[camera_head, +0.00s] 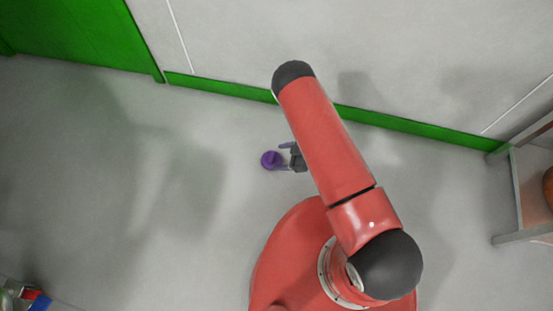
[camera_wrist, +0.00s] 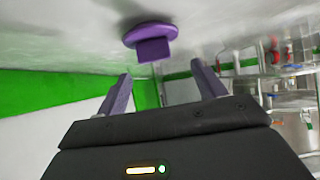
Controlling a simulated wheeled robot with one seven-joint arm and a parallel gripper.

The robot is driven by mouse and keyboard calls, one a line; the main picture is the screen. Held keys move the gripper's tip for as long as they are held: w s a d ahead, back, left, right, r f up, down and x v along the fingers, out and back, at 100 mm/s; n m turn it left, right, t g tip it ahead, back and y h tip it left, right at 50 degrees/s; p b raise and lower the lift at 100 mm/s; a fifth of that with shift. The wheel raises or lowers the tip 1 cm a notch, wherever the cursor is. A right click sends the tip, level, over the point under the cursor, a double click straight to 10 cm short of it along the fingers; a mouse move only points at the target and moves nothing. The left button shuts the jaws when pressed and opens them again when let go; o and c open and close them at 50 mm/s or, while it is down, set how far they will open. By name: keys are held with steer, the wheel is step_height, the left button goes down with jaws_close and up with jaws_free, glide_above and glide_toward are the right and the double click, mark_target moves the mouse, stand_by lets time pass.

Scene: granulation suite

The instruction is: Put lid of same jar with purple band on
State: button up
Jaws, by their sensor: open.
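A purple lid (camera_head: 271,160) with a raised knob lies on the grey floor. In the wrist view, where the floor is at the top, the lid (camera_wrist: 150,32) shows beyond the fingertips with its block-like knob toward my gripper. My gripper (camera_head: 282,157) is open and low, just right of the lid in the head view. In the wrist view its two fingers (camera_wrist: 160,84) are wide apart with nothing between them, and the knob is ahead of the gap. I cannot make out a jar with a purple band in either view.
A metal shelf unit (camera_head: 517,190) with an orange object (camera_head: 548,187) stands at the right. Several blurred vessels sit on shelves (camera_wrist: 270,75) in the wrist view. A green-skirted wall (camera_head: 225,86) runs behind. Coloured items (camera_head: 30,298) are at the lower left.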

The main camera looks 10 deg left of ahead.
mark_target(271, 156)
steer(key=x, duration=0.2)
steer(key=b+x, duration=0.1)
steer(key=x, duration=0.4)
steer(key=shift+w+f+b, duration=0.3)
steer(key=shift+w, duration=0.05)
steer(key=c, duration=1.1)
steer(key=shift+r, duration=0.1)
